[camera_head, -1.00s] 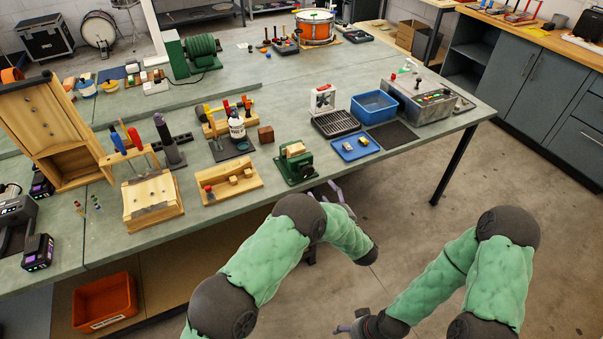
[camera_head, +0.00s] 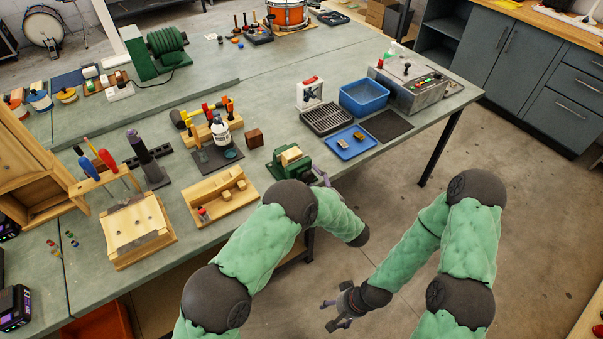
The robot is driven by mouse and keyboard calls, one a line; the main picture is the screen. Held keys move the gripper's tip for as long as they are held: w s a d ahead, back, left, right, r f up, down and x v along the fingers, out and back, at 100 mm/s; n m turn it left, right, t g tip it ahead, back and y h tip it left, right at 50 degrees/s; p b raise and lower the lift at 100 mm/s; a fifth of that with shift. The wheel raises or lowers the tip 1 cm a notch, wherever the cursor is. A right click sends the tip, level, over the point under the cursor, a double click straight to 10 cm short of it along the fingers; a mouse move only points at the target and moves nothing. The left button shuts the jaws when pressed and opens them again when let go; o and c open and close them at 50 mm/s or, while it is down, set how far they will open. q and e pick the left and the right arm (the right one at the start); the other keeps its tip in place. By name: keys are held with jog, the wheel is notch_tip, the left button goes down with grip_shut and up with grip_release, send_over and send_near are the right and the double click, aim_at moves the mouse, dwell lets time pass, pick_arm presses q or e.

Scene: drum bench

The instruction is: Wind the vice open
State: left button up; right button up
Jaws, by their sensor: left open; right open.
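The green vice (camera_head: 279,167) stands near the front edge of the bench, with a pale wooden block (camera_head: 291,155) at its jaws. The vice's front right side is partly hidden by my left arm, and I cannot make out its handle. My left gripper (camera_head: 320,177) is open, just right of the vice at the bench edge. Only its fingers show past my arm, and I cannot tell if they touch the vice. My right gripper (camera_head: 329,314) is open and empty, low over the floor in front of the bench.
A blue tray (camera_head: 345,154) with small parts lies right of the vice, near a black grille (camera_head: 326,118) and blue bin (camera_head: 364,98). A wooden tray (camera_head: 211,210) and dark wooden cube (camera_head: 254,137) are to the left. The floor before the bench is clear.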

pick_arm(q)
jog(key=shift+r, duration=0.1)
jog(key=c, duration=1.2)
jog(key=shift+o, duration=0.2)
jog(key=shift+n, duration=0.4)
